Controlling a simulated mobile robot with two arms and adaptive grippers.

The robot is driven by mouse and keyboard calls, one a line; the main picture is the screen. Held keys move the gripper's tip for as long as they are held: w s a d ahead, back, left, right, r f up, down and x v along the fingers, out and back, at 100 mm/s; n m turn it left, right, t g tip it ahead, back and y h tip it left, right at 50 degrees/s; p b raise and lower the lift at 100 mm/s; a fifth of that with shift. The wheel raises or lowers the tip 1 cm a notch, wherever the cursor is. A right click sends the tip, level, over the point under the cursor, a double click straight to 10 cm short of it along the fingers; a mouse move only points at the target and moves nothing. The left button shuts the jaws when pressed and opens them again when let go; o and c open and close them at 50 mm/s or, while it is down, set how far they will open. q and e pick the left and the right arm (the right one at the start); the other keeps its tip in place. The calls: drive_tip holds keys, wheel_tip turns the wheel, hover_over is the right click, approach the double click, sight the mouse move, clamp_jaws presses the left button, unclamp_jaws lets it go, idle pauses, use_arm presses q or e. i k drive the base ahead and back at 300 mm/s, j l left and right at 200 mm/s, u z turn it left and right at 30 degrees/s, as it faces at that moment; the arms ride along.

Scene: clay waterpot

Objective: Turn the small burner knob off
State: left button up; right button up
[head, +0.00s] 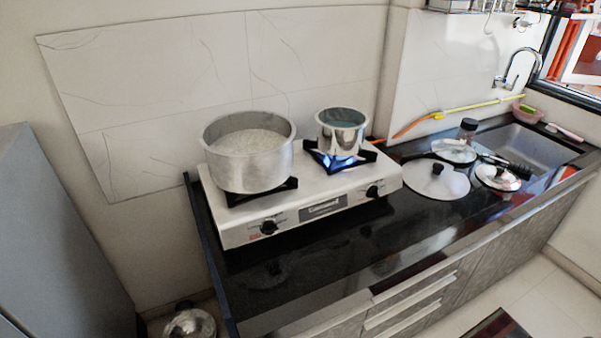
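A two-burner stove (232,236) stands on the black counter against the wall. Its right black knob (372,192) is on the front panel below the small steel pot (341,131). A blue flame (336,160) burns under this pot. The left black knob (268,227) is below the large metal pot (248,160), which holds something whitish; no flame shows under it. The exact angle of either knob is too small to tell. Neither of my grippers is in view.
The black counter (300,275) is bare in front of the stove. Metal lids (437,183) and a small jar (467,129) lie to the right, near the sink (535,150). A yellow and orange hose (470,107) runs behind. A grey panel (60,235) stands at the left.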

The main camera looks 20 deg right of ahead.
sight(374, 192)
drive_tip(key=z, duration=1.3)
drive_tip(key=i+l, duration=0.1)
drive_tip(key=l, duration=0.15)
drive_tip(key=u, duration=0.05)
